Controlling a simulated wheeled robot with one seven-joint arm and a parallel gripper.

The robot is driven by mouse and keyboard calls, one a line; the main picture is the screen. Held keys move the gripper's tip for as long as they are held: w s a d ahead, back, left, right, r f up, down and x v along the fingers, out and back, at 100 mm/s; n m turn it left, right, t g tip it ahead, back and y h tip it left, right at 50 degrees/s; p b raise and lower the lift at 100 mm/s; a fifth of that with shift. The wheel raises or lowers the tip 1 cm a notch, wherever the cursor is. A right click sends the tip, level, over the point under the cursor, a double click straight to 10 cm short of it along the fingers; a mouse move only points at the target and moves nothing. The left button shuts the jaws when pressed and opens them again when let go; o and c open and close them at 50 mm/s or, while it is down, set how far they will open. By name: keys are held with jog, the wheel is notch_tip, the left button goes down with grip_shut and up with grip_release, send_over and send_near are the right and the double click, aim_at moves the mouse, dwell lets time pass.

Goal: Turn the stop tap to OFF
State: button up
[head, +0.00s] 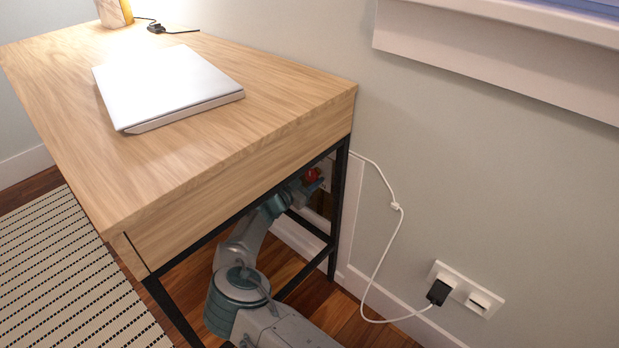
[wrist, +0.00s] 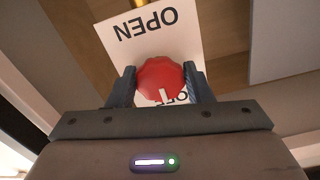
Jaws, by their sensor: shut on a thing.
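The stop tap is a red round knob (wrist: 160,80) with a white mark on its lower part in the wrist view. Behind it is a white label plate (wrist: 150,33) that reads OPEN, upside down in this view. More lettering below the knob is mostly hidden by the knob and my gripper. My gripper (wrist: 161,84) has one finger on each side of the knob and is shut on it.
A wooden desk (head: 290,95) on a black metal frame (head: 341,200) stands over my arm. A closed laptop (head: 165,85) lies on top. A white cable runs down the wall to a socket (head: 481,301) at the right. A striped rug (head: 60,270) lies at the left.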

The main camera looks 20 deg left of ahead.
jog(key=o, duration=1)
jog(key=shift+w, duration=0.1)
jog(key=p+v, duration=0.3)
jog(key=v, duration=0.4)
jog(key=shift+s, duration=0.3)
jog(key=shift+a, duration=0.1)
